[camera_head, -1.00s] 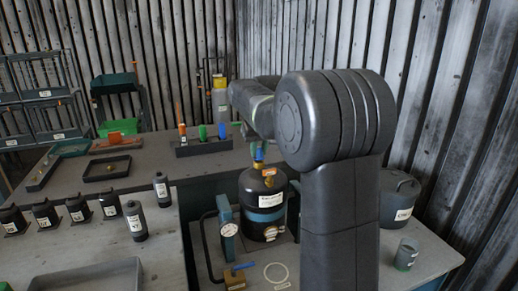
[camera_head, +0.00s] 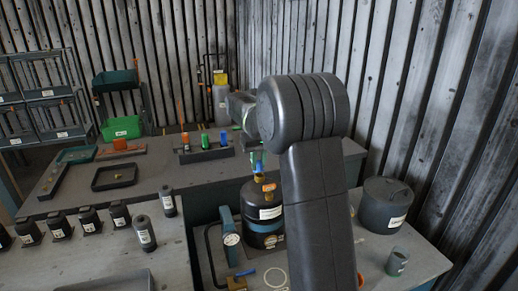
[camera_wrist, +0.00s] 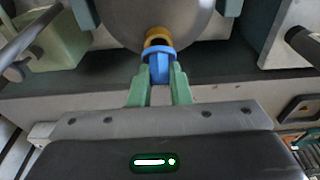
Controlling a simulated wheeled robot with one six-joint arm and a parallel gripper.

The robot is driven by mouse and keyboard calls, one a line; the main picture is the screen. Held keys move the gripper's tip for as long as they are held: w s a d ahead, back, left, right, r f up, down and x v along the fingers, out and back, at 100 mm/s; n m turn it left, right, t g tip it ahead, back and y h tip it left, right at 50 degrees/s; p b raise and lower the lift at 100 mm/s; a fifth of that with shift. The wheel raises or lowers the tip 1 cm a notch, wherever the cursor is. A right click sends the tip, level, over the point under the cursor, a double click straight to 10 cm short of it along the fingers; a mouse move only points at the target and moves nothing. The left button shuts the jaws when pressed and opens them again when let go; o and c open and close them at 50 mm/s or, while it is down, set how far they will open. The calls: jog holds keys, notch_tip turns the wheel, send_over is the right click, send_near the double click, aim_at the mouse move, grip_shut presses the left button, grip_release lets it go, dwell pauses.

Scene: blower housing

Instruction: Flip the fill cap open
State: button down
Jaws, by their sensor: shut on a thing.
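A black tank (camera_head: 262,222) with a blue band and a white label stands upright on the right-hand bench. A blue cap (camera_head: 257,161) sits above a brass fitting (camera_head: 259,176) on the tank's top. In the wrist view, my gripper (camera_wrist: 159,82) has its two green fingers shut on the blue cap (camera_wrist: 160,68). The brass-orange fitting (camera_wrist: 158,38) shows beyond it, against the rounded grey tank (camera_wrist: 200,25). I cannot tell whether the cap is tilted or raised. In the head view, my arm hides the tank's right side.
A dial gauge (camera_head: 231,239) on a blue post stands left of the tank. Several black bottles (camera_head: 143,232) stand left. A rack with coloured caps (camera_head: 206,150) lies behind.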

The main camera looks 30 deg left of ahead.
jog(key=shift+w+a+r+g+h+p, duration=0.25)
jog(key=shift+g+h+p, duration=0.3)
jog(key=shift+p, duration=1.5)
jog(key=shift+w+a+r+g+h+p, duration=0.1)
jog(key=shift+w+a+g+h+p, duration=0.3)
jog(key=shift+p, duration=1.6)
jog(key=shift+a+f+g+h+p, duration=0.3)
jog(key=shift+g+h+p, duration=0.35)
jog(key=shift+h+p, duration=0.4)
jog(key=shift+w+a+f+g+h, duration=0.15)
jog(key=shift+w+f+g+h, duration=0.05)
jog(key=shift+g+h, duration=0.25)
jog(key=c, duration=1.3)
grip_release()
jog(key=shift+c, duration=0.2)
